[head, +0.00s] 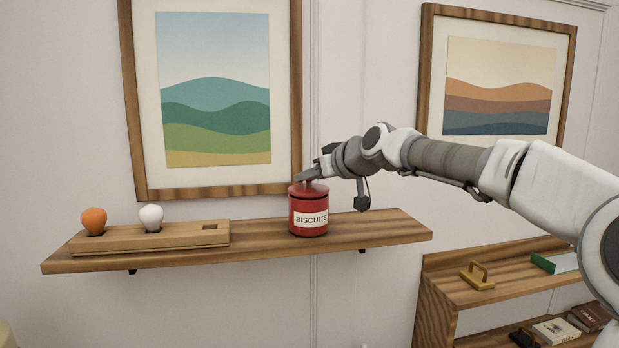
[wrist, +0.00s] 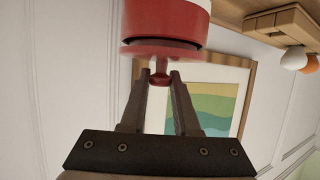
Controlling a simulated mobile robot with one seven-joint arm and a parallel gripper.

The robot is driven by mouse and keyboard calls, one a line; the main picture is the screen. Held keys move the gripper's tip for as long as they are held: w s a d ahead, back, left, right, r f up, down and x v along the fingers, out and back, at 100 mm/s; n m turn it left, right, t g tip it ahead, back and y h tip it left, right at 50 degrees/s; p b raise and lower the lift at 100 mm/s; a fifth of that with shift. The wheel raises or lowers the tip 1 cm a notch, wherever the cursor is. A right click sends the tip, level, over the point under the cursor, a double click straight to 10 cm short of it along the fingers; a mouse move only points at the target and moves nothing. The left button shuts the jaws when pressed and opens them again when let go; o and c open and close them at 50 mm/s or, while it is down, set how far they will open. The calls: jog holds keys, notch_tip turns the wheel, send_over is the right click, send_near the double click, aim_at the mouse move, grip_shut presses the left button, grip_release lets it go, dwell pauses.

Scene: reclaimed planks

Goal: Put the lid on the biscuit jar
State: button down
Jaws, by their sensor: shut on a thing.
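The red biscuit jar (head: 308,228) stands upright on the wall shelf, its white label reading BISCUITS. The red lid (head: 311,190) is at the jar's mouth, directly above it. My gripper (head: 308,178) reaches in from the right and is shut on the lid's knob. In the wrist view, which is turned over, the fingertips (wrist: 161,76) grip the small red knob (wrist: 159,79) of the lid (wrist: 160,53). The jar (wrist: 165,18) lies beyond it. A dark band shows between lid and jar; I cannot tell whether the lid is fully seated.
The wooden shelf (head: 375,229) has free room right of the jar. On its left is a wooden holder (head: 190,238) with an orange piece (head: 94,220) and a white piece (head: 151,217). A framed picture (head: 214,189) hangs behind. A lower shelf unit (head: 450,290) stands at right.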

jog(key=shift+c, duration=0.4)
grip_release()
dwell(0.4)
jog(key=shift+r+p, duration=2.25)
jog(key=shift+r, duration=1.3)
grip_shut()
